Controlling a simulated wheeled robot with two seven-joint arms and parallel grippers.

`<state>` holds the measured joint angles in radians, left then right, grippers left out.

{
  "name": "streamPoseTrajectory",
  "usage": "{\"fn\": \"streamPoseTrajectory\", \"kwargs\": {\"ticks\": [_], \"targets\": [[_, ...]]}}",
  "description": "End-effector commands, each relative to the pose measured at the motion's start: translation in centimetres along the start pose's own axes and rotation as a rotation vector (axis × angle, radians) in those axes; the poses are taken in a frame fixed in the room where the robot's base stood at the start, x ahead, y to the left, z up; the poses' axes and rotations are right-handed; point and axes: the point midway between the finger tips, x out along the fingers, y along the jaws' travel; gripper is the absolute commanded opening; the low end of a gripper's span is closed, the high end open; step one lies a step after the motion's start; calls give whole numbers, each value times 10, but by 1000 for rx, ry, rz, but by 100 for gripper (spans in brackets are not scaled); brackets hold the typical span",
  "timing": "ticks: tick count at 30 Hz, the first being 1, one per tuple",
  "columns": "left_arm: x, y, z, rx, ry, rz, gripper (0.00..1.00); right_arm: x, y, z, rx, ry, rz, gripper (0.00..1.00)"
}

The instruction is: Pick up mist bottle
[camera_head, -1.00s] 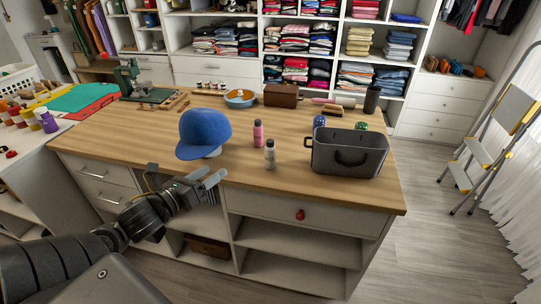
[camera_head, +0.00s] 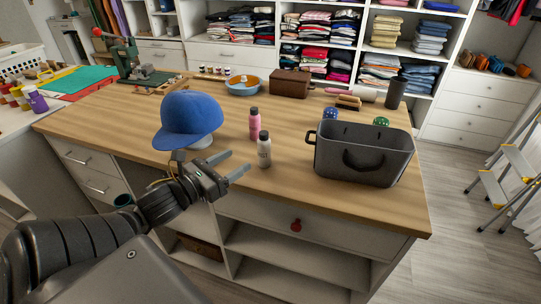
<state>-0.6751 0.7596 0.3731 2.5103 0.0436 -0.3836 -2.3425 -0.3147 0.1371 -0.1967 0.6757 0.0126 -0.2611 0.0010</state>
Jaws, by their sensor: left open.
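Two small bottles stand upright on the wooden island top. One is a white-grey bottle with a dark cap (camera_head: 264,152). The other is a pink bottle with a dark cap (camera_head: 254,126), just behind it. I cannot tell from their look which one is the mist bottle. My left gripper (camera_head: 238,163) is open and empty at the front edge of the top. Its fingers point right toward the white-grey bottle, with a small gap between them and it. My right gripper is not in view.
A blue cap (camera_head: 188,118) on a stand is left of the bottles. A grey open bin (camera_head: 364,165) stands to the right. A blue bowl (camera_head: 243,88) and a brown box (camera_head: 290,84) are farther back. The wooden top (camera_head: 140,105) has free room at the left.

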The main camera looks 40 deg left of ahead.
Motion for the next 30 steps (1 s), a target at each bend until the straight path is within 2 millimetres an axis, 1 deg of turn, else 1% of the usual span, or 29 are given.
{"fn": "streamPoseTrajectory", "kwargs": {"ticks": [1, 2, 8, 11, 15, 17, 21, 30], "targets": [[0, 0, -8, 0, 0, 0, 58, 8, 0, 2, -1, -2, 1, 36], [0, 0, -11, 0, 0, 0, 58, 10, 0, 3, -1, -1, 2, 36], [1, 0, -11, 0, -1, 0, 58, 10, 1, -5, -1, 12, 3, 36], [10, 0, -11, 0, -3, -2, 58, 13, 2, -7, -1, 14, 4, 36], [30, 0, -10, 2, -4, -1, 58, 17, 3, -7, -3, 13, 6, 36], [38, 1, -8, 0, -4, 0, 58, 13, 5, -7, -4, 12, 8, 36], [51, 1, -9, 0, -2, 1, 58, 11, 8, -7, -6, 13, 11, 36], [60, 1, -8, 0, 0, 0, 58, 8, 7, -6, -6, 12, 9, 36]]}}
